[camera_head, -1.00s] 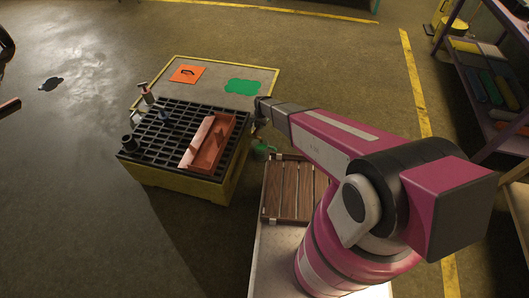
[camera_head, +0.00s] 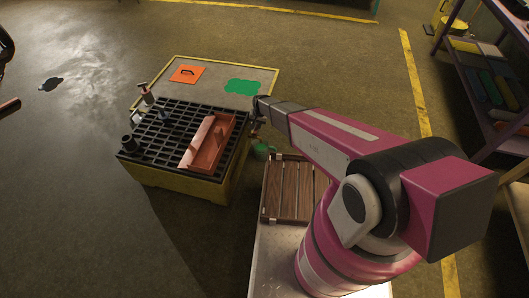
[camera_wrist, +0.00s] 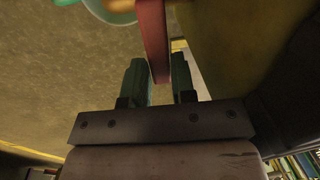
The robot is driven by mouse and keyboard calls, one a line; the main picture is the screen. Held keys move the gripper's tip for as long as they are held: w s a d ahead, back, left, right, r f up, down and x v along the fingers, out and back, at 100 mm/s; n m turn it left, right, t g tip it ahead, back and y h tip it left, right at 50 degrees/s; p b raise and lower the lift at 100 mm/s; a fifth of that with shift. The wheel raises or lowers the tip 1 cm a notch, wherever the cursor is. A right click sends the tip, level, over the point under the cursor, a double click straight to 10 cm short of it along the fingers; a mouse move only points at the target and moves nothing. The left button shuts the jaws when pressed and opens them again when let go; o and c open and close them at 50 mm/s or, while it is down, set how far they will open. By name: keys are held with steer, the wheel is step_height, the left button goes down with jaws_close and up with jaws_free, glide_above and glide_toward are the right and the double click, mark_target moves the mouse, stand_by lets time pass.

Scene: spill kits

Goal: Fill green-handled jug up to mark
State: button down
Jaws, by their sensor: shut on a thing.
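My gripper (camera_wrist: 160,85) has green fingers and is shut on a red bar (camera_wrist: 152,35), which runs up out of the wrist view. A round green-rimmed vessel (camera_wrist: 85,5) with something orange inside is cut off at the top of that view; I cannot tell whether the bar belongs to it. In the head view, a small green vessel (camera_head: 262,149) is low beside the right side of the yellow spill pallet (camera_head: 180,183), below my arm's end. I cannot make out its handle, mark or fill level. The fingers are too small to make out there.
A reddish trough (camera_head: 197,155), a pump bottle (camera_head: 146,94) and a dark cup (camera_head: 128,142) stand on the pallet's black grate. A slatted wooden crate (camera_head: 291,190) is at its right. A shelf (camera_head: 490,85) stands far right.

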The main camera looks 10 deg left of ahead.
steer(key=shift+a, duration=0.1)
steer(key=c, duration=0.9)
jaws_free()
steer(key=shift+a, duration=0.1)
steer(key=shift+d+r, duration=0.15)
steer(key=shift+r, duration=1)
steer(key=shift+d+r, duration=0.2)
steer(key=shift+r, duration=1)
steer(key=shift+d+r, duration=0.15)
steer(key=shift+r, duration=1)
steer(key=s+d+r, duration=0.6)
steer(key=d+r, duration=0.3)
steer(key=d, duration=0.2)
steer(key=s+d+r+h, duration=0.1)
steer(key=s+d+r, duration=0.6)
steer(key=d+r, duration=0.2)
steer(key=s+d+r, duration=0.6)
steer(key=d+r, duration=0.3)
steer(key=d, duration=0.5)
steer(key=shift+s+r+n, duration=0.15)
steer(key=shift+r+n, duration=0.15)
steer(key=shift+r, duration=0.05)
